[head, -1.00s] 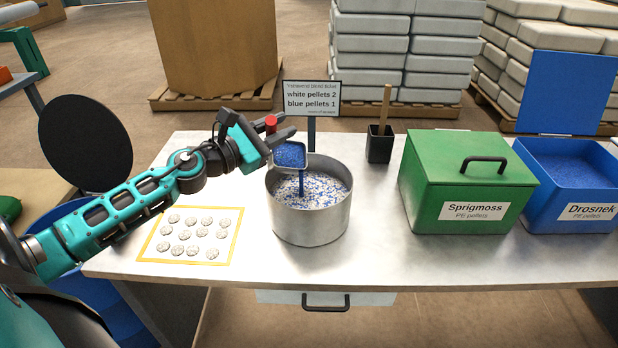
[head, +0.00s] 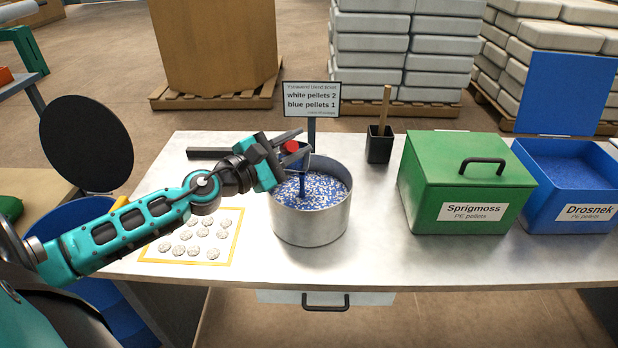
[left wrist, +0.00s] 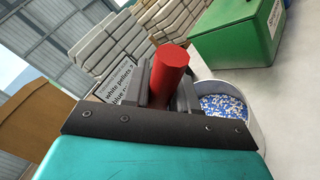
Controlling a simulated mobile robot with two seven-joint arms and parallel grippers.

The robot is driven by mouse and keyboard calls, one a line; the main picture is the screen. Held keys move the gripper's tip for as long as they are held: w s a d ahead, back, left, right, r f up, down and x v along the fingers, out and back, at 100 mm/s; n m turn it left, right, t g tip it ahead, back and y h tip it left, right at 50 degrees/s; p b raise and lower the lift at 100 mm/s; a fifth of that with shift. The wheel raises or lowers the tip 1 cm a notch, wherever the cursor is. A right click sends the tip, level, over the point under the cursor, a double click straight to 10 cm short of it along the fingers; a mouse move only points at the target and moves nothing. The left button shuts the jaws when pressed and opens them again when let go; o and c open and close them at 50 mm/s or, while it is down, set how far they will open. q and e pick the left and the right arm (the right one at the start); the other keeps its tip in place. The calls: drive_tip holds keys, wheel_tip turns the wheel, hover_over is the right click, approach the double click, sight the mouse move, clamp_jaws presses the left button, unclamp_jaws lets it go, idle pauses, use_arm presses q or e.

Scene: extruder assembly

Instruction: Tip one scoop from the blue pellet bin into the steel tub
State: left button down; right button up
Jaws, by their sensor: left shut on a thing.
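My left gripper (head: 301,146) is shut on the red handle (head: 291,147) of the scoop, above the steel tub. The red handle and dark fingers also show in the left wrist view (left wrist: 169,72). The scoop's pan (head: 297,161) is tilted and partly hidden by the gripper. A narrow blue streak runs from it down to the pellets. The steel tub (head: 310,224) holds mixed white and blue pellets. The blue pellet bin (head: 562,212), labelled Drosnek, stands open at the right with blue pellets inside. My right gripper is not in view.
A closed green bin (head: 454,182) stands between tub and blue bin. A sign (head: 311,98) reads white pellets 2, blue pellets 1. A black holder (head: 379,148) stands behind. A yellow-edged mat (head: 160,253) with several pale discs lies left. The table front is clear.

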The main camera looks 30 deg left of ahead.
use_arm(q)
drive_tip(key=shift+s+d+f+m, duration=1.1)
drive_tip(key=shift+d+f+m, duration=2.85)
drive_tip(key=shift+m, duration=1.45)
drive_tip(key=a+r+n, duration=0.2)
drive_tip(key=n, duration=0.1)
drive_tip(key=w+a+r+n, duration=0.1)
drive_tip(key=a+r+n, duration=0.2)
drive_tip(key=n, duration=0.1)
drive_tip(key=w+a+r+n, duration=0.1)
drive_tip(key=a+r+n, duration=0.1)
drive_tip(key=n, duration=0.1)
drive_tip(key=shift+a+r, duration=0.35)
drive_tip(key=shift+r, duration=0.05)
drive_tip(key=w+a+r+n+b, duration=0.1)
drive_tip(key=w+a+n+b, duration=0.1)
drive_tip(key=a+n, duration=0.4)
drive_tip(key=w+a+n+b, duration=0.2)
drive_tip(key=a+n, duration=0.5)
drive_tip(key=a, duration=0.6)
drive_tip(key=shift+w+a+r+y+b, duration=0.15)
drive_tip(key=shift+w+r+y+b, duration=0.2)
drive_tip(key=shift+w, duration=0.45)
drive_tip(key=shift+r, duration=0.1)
